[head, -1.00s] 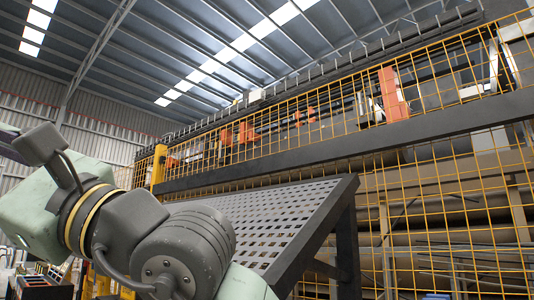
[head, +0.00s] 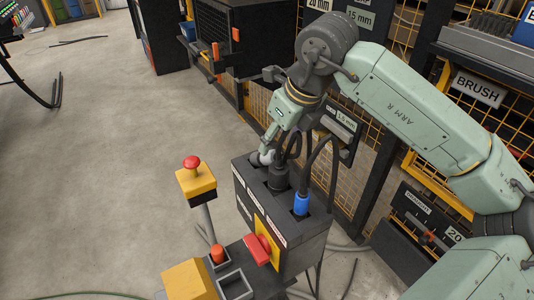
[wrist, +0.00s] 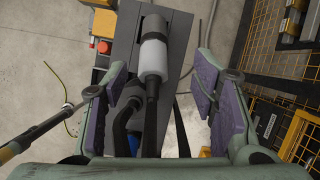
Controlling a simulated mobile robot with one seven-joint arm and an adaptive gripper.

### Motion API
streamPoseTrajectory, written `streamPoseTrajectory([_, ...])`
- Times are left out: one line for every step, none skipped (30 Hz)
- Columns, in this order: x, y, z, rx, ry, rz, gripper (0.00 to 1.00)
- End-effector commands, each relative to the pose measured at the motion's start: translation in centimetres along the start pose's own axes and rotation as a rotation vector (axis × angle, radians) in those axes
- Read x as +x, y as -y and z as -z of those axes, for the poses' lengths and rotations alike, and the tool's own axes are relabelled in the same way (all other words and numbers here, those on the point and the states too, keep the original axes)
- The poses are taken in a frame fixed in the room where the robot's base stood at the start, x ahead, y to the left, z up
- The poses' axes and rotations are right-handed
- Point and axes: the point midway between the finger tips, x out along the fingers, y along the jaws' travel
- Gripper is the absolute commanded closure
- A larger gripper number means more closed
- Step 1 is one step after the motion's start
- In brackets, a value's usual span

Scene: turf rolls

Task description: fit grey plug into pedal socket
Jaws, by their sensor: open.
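A grey plug (wrist: 154,58) with a pale band and dark ends lies between my open fingers in the wrist view, with a black cable running from it. In the head view its pale part (head: 262,158) shows at the far left slot of a dark socket box (head: 307,245). I cannot tell whether it is seated or only above the slot. My gripper (wrist: 160,100) is open, purple pads apart on either side of the cable. In the head view my gripper (head: 268,148) is just above the box. The labels on the box are too small to read, so the pedal socket cannot be picked out.
A black plug (head: 279,178) and a blue plug (head: 301,203) stand in the box beside the grey one, with looping cables. A red button on a yellow box (head: 196,182) stands to the left. Yellow mesh fencing is behind; open floor lies left.

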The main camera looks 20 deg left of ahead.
Motion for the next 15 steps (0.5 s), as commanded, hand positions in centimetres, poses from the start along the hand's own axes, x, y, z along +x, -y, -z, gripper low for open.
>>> streamPoseTrajectory([0.4, -0.1, -0.1, -0.001, 0.002, -0.002, 0.47])
streamPoseTrajectory([0.5, -0.1, -0.1, -0.001, 0.003, -0.001, 0.47])
streamPoseTrajectory([0.7, -0.1, -0.1, -0.001, 0.003, -0.001, 0.47])
streamPoseTrajectory([0.9, -0.1, -0.1, -0.002, 0.002, -0.001, 0.47])
streamPoseTrajectory([1.1, -0.2, -0.1, -0.003, 0.002, -0.002, 0.47])
streamPoseTrajectory([1.5, -0.3, 0.0, -0.003, 0.002, -0.002, 0.47])
streamPoseTrajectory([1.9, -0.5, 0.0, -0.003, 0.002, -0.004, 0.47])
streamPoseTrajectory([2.3, -0.6, 0.1, -0.004, 0.002, -0.004, 0.47])
streamPoseTrajectory([2.9, -0.8, 0.1, -0.004, 0.002, -0.005, 0.47])
streamPoseTrajectory([3.4, -0.9, 0.2, -0.004, 0.003, -0.004, 0.47])
streamPoseTrajectory([3.9, -1.0, 0.2, -0.003, 0.003, -0.005, 0.47])
streamPoseTrajectory([4.5, -0.9, 0.2, -0.003, 0.004, -0.003, 0.47])
streamPoseTrajectory([4.9, -0.9, 0.2, -0.003, 0.003, -0.003, 0.47])
streamPoseTrajectory([5.2, -0.9, 0.2, -0.003, 0.003, -0.002, 0.47])
streamPoseTrajectory([5.5, -0.9, 0.2, -0.003, 0.003, -0.002, 0.47])
